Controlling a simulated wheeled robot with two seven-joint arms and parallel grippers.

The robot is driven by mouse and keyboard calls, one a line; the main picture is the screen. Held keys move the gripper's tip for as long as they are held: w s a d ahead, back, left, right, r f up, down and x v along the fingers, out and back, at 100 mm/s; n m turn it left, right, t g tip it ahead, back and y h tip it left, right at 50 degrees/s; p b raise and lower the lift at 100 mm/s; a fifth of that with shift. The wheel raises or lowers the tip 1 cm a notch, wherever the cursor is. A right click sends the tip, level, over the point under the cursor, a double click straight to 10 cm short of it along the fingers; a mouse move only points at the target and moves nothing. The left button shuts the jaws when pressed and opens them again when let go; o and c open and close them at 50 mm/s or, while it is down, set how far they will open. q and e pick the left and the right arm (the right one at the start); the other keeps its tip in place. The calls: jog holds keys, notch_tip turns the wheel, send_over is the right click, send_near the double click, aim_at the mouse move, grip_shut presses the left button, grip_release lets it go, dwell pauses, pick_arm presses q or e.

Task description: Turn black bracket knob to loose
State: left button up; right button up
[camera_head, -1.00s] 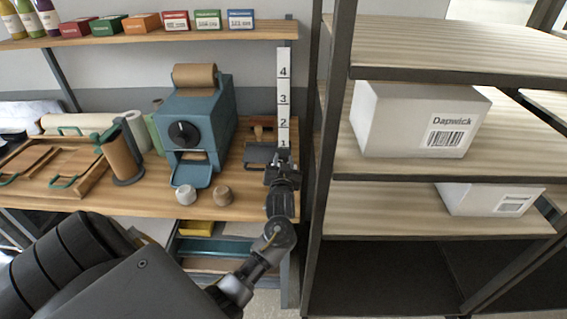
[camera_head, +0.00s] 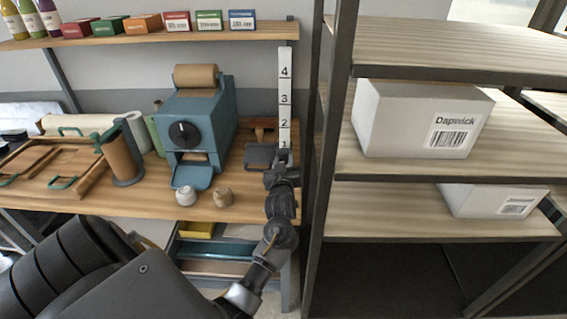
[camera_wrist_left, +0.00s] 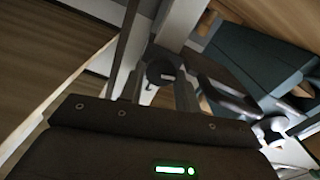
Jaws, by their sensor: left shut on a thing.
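A white vertical scale (camera_head: 284,95) with black numbers stands at the right end of the bench. A black bracket (camera_head: 260,155) with a flat plate sits low on it, near the number 1. My left gripper (camera_head: 281,160) is at the bracket, in front of the scale's lower end, and hides part of it. In the left wrist view a dark round knob (camera_wrist_left: 160,72) with a small light mark lies between the fingers of my left gripper (camera_wrist_left: 156,85). The gripper is shut on the knob. My right gripper is not in view.
A blue machine (camera_head: 200,125) with a paper roll stands left of the bracket. A dark shelf post (camera_head: 325,180) rises close to the right of my left arm.

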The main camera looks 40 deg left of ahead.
pick_arm(q)
jog(key=o, duration=0.9)
jog(key=shift+o, duration=0.2)
